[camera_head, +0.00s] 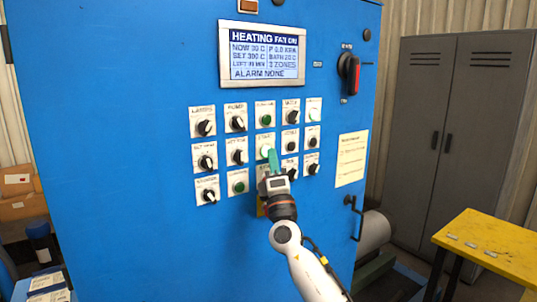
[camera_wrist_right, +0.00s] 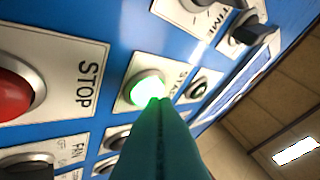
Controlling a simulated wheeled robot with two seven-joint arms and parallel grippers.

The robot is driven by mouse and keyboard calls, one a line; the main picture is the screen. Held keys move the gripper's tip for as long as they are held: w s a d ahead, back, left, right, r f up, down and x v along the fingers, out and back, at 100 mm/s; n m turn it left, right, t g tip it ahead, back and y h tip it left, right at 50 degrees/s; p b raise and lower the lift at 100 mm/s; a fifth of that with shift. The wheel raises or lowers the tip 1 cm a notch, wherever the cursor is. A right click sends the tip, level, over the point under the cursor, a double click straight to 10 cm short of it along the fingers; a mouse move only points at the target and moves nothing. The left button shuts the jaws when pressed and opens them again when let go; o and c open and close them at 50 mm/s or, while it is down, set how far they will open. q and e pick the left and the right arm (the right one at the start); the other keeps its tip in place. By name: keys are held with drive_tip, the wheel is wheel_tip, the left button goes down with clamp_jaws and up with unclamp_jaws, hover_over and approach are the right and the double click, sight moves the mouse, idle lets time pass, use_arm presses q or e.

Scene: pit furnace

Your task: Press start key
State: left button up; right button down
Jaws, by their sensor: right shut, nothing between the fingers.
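The start key (camera_wrist_right: 147,88) is a round button glowing green on a white plate, in the middle of the right wrist view. Its label is partly covered and reads "STA". In the head view it is at the middle of the key panel (camera_head: 264,149), partly behind my fingertips. My right gripper (camera_head: 272,157) is shut and empty, its teal fingers pointing at the key. In the wrist view the fingertips (camera_wrist_right: 158,102) overlap the key's lower edge. They are at or very near its face; I cannot tell if they touch. My left gripper is not in view.
A red STOP button (camera_wrist_right: 14,92) sits left of the key in the wrist view. Several knobs and buttons surround it on the blue cabinet (camera_head: 120,110). The display (camera_head: 263,54) reads "HEATING" and "ALARM NONE". A door handle (camera_head: 354,217) sticks out at right; a yellow table (camera_head: 500,238) stands farther right.

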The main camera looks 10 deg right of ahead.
drive_tip(key=shift+w, duration=0.1)
drive_tip(key=shift+s, duration=0.2)
idle(0.4)
drive_tip(key=shift+s+d, duration=0.2)
drive_tip(key=shift+s, duration=0.35)
drive_tip(key=shift+p, duration=0.3)
drive_tip(key=s, duration=0.1)
drive_tip(key=s+d+p, duration=0.1)
drive_tip(key=s, duration=0.1)
drive_tip(key=s+p, duration=0.1)
drive_tip(key=shift+s+d, duration=0.35)
drive_tip(key=shift+d, duration=0.05)
